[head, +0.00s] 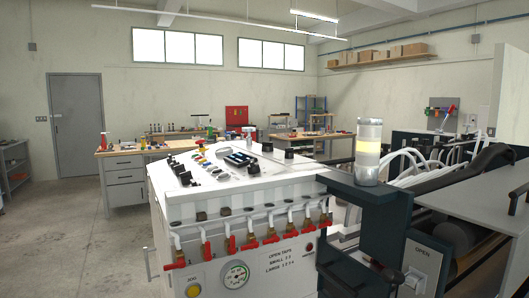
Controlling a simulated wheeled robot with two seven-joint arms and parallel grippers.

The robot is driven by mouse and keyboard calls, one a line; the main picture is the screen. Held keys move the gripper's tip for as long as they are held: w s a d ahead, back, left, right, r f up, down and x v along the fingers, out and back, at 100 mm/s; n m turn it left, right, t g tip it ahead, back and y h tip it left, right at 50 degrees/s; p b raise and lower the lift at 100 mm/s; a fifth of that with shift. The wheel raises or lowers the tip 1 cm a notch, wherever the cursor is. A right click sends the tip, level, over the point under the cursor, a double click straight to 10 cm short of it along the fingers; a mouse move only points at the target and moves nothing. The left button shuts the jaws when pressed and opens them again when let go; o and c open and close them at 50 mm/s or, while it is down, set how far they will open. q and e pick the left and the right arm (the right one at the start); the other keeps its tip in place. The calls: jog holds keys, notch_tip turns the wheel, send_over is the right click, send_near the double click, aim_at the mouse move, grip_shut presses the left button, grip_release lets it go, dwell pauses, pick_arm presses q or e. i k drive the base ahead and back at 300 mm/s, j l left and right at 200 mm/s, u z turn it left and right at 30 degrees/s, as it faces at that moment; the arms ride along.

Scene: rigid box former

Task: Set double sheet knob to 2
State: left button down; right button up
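A white machine console (265,205) stands in the middle of the head view. Its top panel carries several black knobs, among them one at the left edge (186,178), one at the back (267,147) and one at the right (289,154). The labels and scales are too small to read, so I cannot tell which is the double sheet knob or what it is set to. Neither of my grippers is in view.
A row of red-handled taps (269,236) and a round gauge (234,274) are on the console's front. Open floor (60,235) lies to the left.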

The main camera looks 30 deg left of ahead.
aim_at(289, 151)
jog(key=j+z, duration=0.1)
jog(key=z, duration=0.35)
jog(key=j+z, duration=0.15)
jog(key=z, duration=0.25)
jog(key=k+j+z, duration=0.1)
jog(key=j+z, duration=0.15)
jog(key=j, duration=0.15)
jog(key=k+j+z, duration=0.25)
jog(key=j+z, duration=0.25)
jog(key=j, duration=0.2)
jog(key=k+j+z, duration=0.25)
